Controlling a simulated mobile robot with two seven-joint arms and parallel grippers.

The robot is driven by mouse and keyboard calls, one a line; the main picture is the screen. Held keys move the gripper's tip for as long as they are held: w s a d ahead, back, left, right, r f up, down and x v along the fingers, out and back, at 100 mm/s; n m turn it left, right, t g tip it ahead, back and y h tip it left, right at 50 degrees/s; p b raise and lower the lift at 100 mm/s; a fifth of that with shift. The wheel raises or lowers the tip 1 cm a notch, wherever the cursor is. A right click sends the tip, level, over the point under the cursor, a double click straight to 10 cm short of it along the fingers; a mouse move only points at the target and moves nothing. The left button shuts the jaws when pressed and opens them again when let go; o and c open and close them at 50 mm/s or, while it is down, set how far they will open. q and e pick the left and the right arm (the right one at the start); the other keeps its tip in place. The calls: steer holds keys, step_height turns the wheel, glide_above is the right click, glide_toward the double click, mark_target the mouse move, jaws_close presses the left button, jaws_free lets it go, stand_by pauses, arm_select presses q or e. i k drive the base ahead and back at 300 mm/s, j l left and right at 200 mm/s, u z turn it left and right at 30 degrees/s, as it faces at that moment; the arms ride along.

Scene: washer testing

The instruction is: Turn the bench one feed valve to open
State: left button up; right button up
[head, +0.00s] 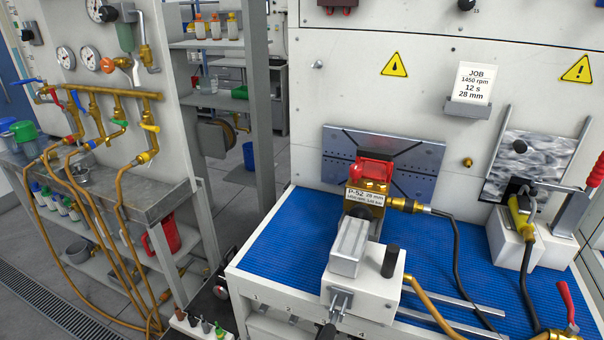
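A brass pipe manifold (110,94) is fixed to the grey panel at the left. I cannot read any label that tells which is the bench one feed valve, nor tell which valves are open. A further red lever (567,300) stands at the bench's front right. Neither of my grippers is in view.
A bench with a blue mat (285,245) holds a brass pump labelled P-52 (365,195) in a vise (348,250). A job card (474,82) sits on the back panel. A grey shelf (125,192) stands below the manifold. Floor shows between shelf and bench.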

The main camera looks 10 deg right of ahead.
mark_target(572, 327)
steer(key=z, duration=2)
steer(key=k+l, duration=0.1)
steer(key=l, duration=0.25)
steer(key=l+z, duration=0.1)
steer(key=l, duration=0.2)
steer(key=k, duration=0.05)
